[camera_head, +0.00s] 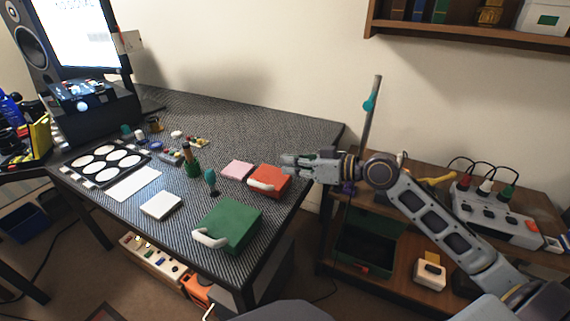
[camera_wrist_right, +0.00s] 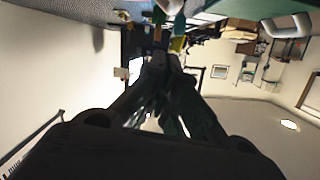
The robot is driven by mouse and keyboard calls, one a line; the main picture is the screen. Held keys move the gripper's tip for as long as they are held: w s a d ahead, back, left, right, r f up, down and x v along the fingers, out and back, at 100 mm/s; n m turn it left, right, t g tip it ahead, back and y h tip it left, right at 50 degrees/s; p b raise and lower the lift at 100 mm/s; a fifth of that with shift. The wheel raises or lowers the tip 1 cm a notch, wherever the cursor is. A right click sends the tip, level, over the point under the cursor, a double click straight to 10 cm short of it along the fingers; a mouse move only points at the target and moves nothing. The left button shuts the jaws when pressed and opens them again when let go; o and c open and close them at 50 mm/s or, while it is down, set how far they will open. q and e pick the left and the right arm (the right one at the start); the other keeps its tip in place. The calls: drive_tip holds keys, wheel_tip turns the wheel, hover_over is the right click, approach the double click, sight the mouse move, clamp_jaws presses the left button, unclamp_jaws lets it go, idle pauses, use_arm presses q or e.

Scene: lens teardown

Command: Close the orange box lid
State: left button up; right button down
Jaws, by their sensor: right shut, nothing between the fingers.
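The orange box (camera_head: 272,178) sits near the right end of the dark patterned desk, with a white handle (camera_head: 262,185) on its left front side. Its top looks flat and down on the body, but it is too small to tell if the lid is fully seated. My right gripper (camera_head: 286,164) is shut and empty, just above and behind the box, its fingers pointing left. In the wrist view the shut fingers (camera_wrist_right: 165,68) are dark, and I cannot make out the orange box there. My left gripper is not in view.
A green box (camera_head: 233,224) with a white handle stands at the desk's front; it also shows in the wrist view (camera_wrist_right: 244,9). A pink block (camera_head: 237,170), a white block (camera_head: 161,205) and a green bottle (camera_head: 192,164) stand nearby. A wooden side bench (camera_head: 398,262) is at right.

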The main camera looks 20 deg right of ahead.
drive_tip(key=shift+v, duration=1.15)
drive_tip(key=shift+d, duration=0.1)
